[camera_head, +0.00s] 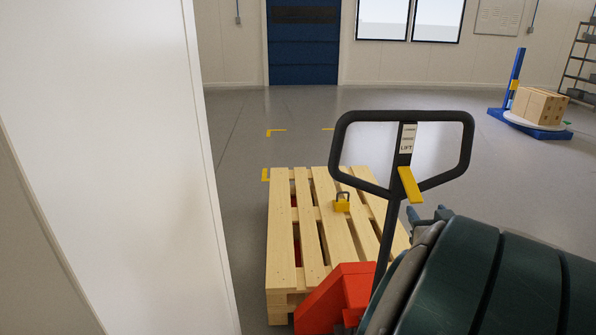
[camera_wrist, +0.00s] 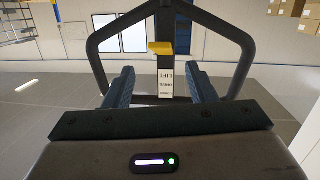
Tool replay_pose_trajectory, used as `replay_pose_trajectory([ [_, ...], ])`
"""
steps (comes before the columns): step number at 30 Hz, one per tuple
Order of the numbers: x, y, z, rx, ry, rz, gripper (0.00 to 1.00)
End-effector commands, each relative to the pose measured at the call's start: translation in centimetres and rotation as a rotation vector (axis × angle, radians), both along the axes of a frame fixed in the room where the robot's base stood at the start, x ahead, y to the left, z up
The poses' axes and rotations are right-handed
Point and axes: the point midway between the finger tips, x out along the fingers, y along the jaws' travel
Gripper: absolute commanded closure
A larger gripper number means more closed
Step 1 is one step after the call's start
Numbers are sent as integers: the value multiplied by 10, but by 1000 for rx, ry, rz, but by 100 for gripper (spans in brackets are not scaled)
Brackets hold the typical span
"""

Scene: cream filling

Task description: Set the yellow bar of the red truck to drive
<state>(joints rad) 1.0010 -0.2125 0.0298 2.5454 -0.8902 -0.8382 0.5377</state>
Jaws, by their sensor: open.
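The red truck (camera_head: 337,295) has its forks under a wooden pallet. Its black loop handle (camera_head: 341,150) stands up in front of me. The yellow bar (camera_head: 410,185) sticks out from the handle stem, below a white label (camera_head: 407,138) whose lowest word reads LIFT. In the wrist view the yellow bar (camera_wrist: 160,48) and the label (camera_wrist: 166,83) show between and beyond my fingers. My gripper (camera_wrist: 160,85) is open and empty, with one blue finger on each side of the stem in that view. In the head view my arm hides part of the truck, and the gripper (camera_head: 428,213) shows only partly.
The wooden pallet (camera_head: 313,225) bears a yellow padlock-shaped object (camera_head: 342,203). A white wall (camera_head: 110,150) stands close on the left. A blue stand with boxes (camera_head: 538,106) is at the far right. The grey floor behind the pallet is clear.

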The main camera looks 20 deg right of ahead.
Motion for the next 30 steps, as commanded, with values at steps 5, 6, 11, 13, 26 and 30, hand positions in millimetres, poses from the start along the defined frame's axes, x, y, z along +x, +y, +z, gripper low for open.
replay_pose_trajectory([
  [5, -16, -6, -10, 20, -101, 71, 49],
  [6, -19, -6, -10, 23, -115, 83, 49],
  [11, -21, -5, -7, 32, -142, 111, 49],
  [13, -18, -5, -5, 33, -143, 113, 49],
  [26, 16, -13, -2, 36, -142, 115, 49],
  [30, 25, -15, -2, 35, -143, 114, 49],
])
